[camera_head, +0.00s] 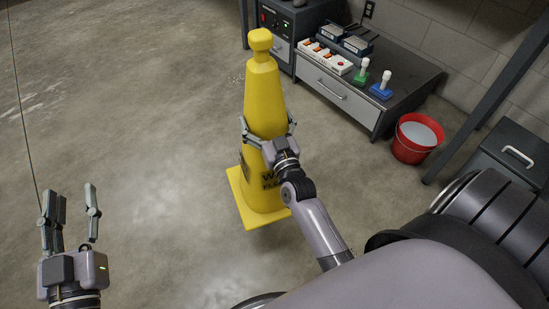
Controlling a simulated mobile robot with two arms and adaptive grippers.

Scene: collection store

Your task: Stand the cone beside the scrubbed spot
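The yellow cone (265,95) is upright in the middle of the view, with a square base and dark lettering partly hidden by my gripper. My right gripper (268,128) has its fingers on both sides of the cone's body and holds it at mid-height. I cannot tell whether the base touches the floor. My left gripper (72,212) is at the lower left, open and empty, well apart from the cone. Paler patches show on the concrete floor (150,205); I cannot tell which is the scrubbed spot.
A low grey cabinet (335,92) at the upper right bears boxes, a white tray and two stamp-like tools with green and blue bases. A red bucket (411,155) stands beside it. A dark drawer unit (505,165) is at the right. The floor at left is clear.

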